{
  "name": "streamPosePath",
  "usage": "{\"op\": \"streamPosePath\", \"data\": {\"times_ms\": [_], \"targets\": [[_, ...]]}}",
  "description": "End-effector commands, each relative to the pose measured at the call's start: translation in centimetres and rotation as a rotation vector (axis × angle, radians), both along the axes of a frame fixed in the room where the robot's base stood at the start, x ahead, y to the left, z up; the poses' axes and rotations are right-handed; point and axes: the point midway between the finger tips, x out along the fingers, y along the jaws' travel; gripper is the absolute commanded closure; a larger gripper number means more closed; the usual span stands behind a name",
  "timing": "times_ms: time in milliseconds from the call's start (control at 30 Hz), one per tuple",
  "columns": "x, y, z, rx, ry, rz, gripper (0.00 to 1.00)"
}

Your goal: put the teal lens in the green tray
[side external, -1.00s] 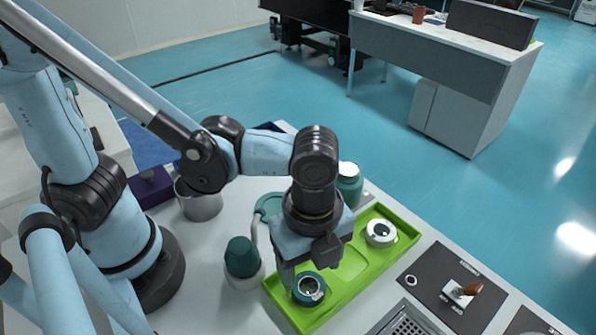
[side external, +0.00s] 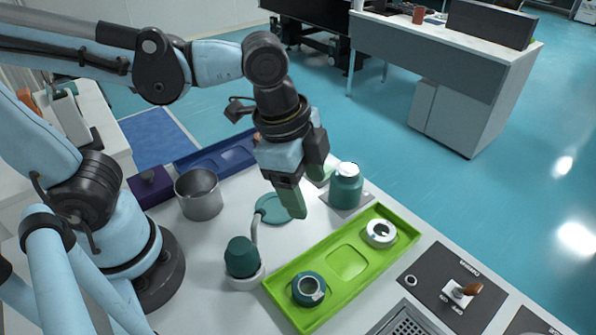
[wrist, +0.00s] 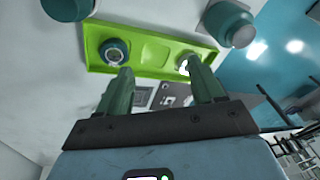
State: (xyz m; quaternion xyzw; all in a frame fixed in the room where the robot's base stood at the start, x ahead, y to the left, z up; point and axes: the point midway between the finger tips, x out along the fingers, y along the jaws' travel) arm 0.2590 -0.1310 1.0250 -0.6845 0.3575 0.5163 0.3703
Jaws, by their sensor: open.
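The teal lens (side external: 308,289) sits in the near left end of the green tray (side external: 341,302). In the wrist view the teal lens (wrist: 114,52) lies in one end of the green tray (wrist: 148,71). A white ring-shaped lens (side external: 380,233) sits in the tray's other end, and the middle recess is empty. My gripper (side external: 291,208) is raised above the table, behind the tray and apart from it. In the wrist view my gripper (wrist: 162,88) has its green fingers spread with nothing between them.
A teal jar (side external: 346,190) stands behind the tray. A dark teal dropper bottle (side external: 242,258) stands left of it. A metal cup (side external: 199,196), a purple box (side external: 150,186) and a blue tray (side external: 217,154) are farther left. A black switch panel (side external: 455,286) lies right of the green tray.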

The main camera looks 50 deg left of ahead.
Motion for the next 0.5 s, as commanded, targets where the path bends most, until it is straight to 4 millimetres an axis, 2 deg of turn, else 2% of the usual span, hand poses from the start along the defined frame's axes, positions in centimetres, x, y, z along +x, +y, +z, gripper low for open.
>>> {"op": "streamPosePath", "data": {"times_ms": [33,100,233,367,500], "targets": [[0.8,2.4,0.0,-0.045,-0.042,0.173,0.33],[1.7,5.1,0.0,-0.115,-0.105,0.397,0.33],[2.7,9.4,0.2,-0.231,-0.209,0.739,0.33],[3.0,12.1,0.3,-0.313,-0.28,0.947,0.33],[3.1,13.1,0.4,-0.349,-0.309,1.028,0.33]]}}
